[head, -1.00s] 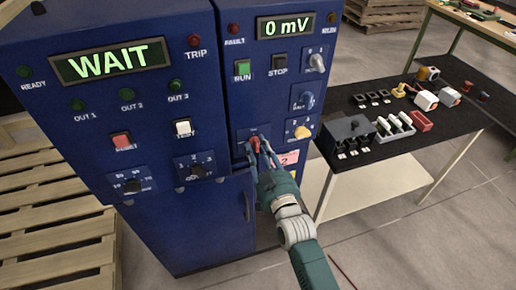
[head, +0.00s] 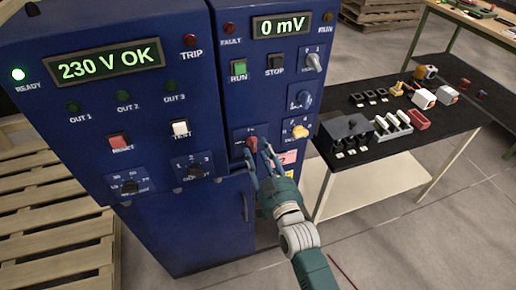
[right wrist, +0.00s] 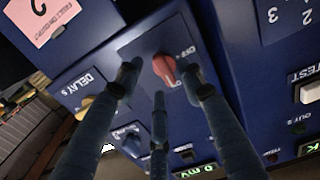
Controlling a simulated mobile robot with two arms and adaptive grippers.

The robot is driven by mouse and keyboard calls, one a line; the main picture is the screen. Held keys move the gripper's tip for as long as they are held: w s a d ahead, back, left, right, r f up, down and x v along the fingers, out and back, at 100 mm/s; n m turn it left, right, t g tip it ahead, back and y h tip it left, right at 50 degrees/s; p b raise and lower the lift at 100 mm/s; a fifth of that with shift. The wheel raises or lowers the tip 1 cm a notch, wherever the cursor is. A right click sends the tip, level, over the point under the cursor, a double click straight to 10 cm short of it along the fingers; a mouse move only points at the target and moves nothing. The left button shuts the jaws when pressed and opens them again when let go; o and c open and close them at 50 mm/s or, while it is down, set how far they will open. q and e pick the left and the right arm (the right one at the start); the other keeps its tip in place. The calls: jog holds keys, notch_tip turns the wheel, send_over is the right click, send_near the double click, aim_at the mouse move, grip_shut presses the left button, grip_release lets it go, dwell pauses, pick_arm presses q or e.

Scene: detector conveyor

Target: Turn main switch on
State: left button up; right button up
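The main switch is a red rotary knob (head: 252,143) on a dark plate low on the right blue cabinet. It also shows in the right wrist view (right wrist: 164,68), with its pointer turned toward lettering at the plate's edge. My right gripper (head: 258,152) is open in front of the knob, its fingers spread and empty. In the right wrist view my right gripper (right wrist: 161,80) has fingers on both sides of the knob and one below it, apparently not gripping it. My left gripper is out of view.
A yellow knob (head: 299,131) and a pink label (head: 287,157) are close to the main switch. A black-topped table (head: 390,150) with small parts stands right of the cabinet. Wooden pallets (head: 50,225) lie at the left.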

jog(key=v, duration=1)
jog(key=shift+r, duration=0.1)
jog(key=s+d+f+g+h+b, duration=0.1)
jog(key=s+d+f+g, duration=0.2)
jog(key=f, duration=1)
jog(key=s+d+f+g+h, duration=0.1)
jog(key=s+f+g, duration=0.35)
jog(key=f, duration=0.95)
jog(key=s+d+f+g+h+b, duration=0.1)
jog(key=s+d+f, duration=0.35)
jog(key=f, duration=0.85)
jog(key=s+d+f+g+h, duration=0.1)
jog(key=s+d+f+g, duration=0.1)
jog(key=s+f, duration=0.4)
jog(key=s+d+f+g, duration=0.3)
jog(key=s+d+f, duration=0.2)
jog(key=s, duration=0.9)
jog(key=s+d+f+m+g+h, duration=0.1)
jog(key=s+d+f+g, duration=0.1)
jog(key=s+d+f, duration=0.2)
jog(key=s+f, duration=0.3)
jog(key=s, duration=0.3)
jog(key=shift+f+g+h+b, duration=0.3)
jog(key=shift+g+b, duration=0.05)
jog(key=shift+s+a, duration=0.1)
